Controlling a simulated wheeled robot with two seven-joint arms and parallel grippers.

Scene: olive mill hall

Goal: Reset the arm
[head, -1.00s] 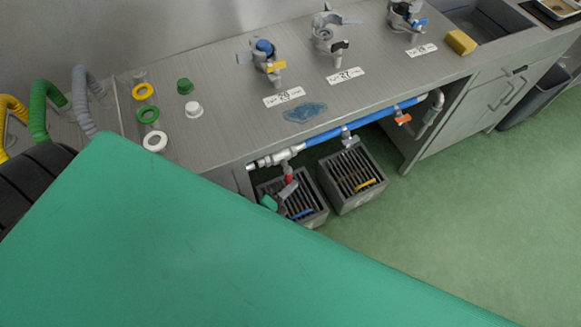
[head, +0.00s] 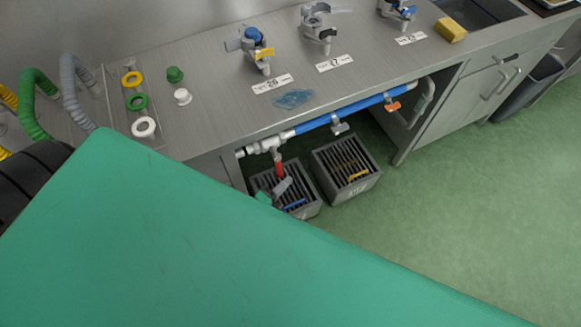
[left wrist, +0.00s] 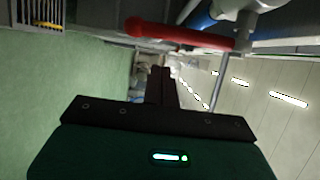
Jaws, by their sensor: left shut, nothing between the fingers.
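My left gripper (left wrist: 161,72) shows in the left wrist view, its dark fingers shut with nothing between them. A red pipe piece (left wrist: 180,35) lies across the picture beyond the fingertips; I cannot tell the gap. In the head view the red piece (head: 280,169) hangs below the white fitting of the blue pipe (head: 340,117), under the counter's front edge. My large green shell fills the lower left of the head view, and I cannot make out the left fingers there. My right gripper is not in view.
Two grey slatted boxes (head: 377,187) stand on the floor under the metal counter (head: 215,110). Taps, coloured rings and a yellow sponge (head: 450,30) are on the counter. An orange valve handle (head: 393,106) hangs from the pipe. The green floor (head: 470,200) at right is clear.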

